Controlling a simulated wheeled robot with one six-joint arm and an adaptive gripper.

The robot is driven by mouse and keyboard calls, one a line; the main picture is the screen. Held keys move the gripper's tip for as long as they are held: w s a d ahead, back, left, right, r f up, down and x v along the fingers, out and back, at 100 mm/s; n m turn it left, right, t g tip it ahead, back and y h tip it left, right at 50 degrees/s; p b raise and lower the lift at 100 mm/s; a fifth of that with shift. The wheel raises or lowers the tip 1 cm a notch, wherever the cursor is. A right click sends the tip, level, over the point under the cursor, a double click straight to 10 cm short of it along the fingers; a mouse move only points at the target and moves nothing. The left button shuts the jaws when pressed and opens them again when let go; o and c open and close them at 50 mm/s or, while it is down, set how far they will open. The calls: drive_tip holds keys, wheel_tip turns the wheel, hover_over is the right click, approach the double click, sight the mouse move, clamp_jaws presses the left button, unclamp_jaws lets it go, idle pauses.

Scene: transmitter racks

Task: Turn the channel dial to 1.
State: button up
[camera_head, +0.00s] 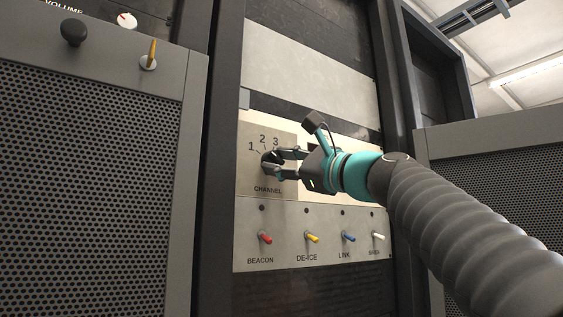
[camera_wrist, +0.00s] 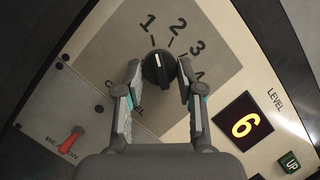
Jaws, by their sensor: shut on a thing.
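The channel dial (camera_wrist: 159,71) is a round black knob with a short white mark, on a grey plate (camera_wrist: 118,45) numbered 1, 2, 3 and 4. In the wrist view the white mark points up the picture, close to the line of the 1 tick. My gripper (camera_wrist: 160,69) is shut on the dial, one finger on each side of it. In the head view my gripper (camera_head: 283,164) reaches the dial (camera_head: 268,160) from the right and hides part of it and the 4.
Below the dial are a red BEACON switch (camera_head: 265,237), yellow DE-ICE (camera_head: 312,237), blue LINK (camera_head: 348,237) and a white switch (camera_head: 378,236). A LEVEL display (camera_wrist: 242,122) reads 6, beside a green UP button (camera_wrist: 290,162). A perforated cabinet (camera_head: 90,170) stands left.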

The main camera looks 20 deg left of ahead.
drive_tip(key=o, duration=1.2)
drive_tip(key=shift+c, duration=0.2)
drive_tip(key=v, duration=1.2)
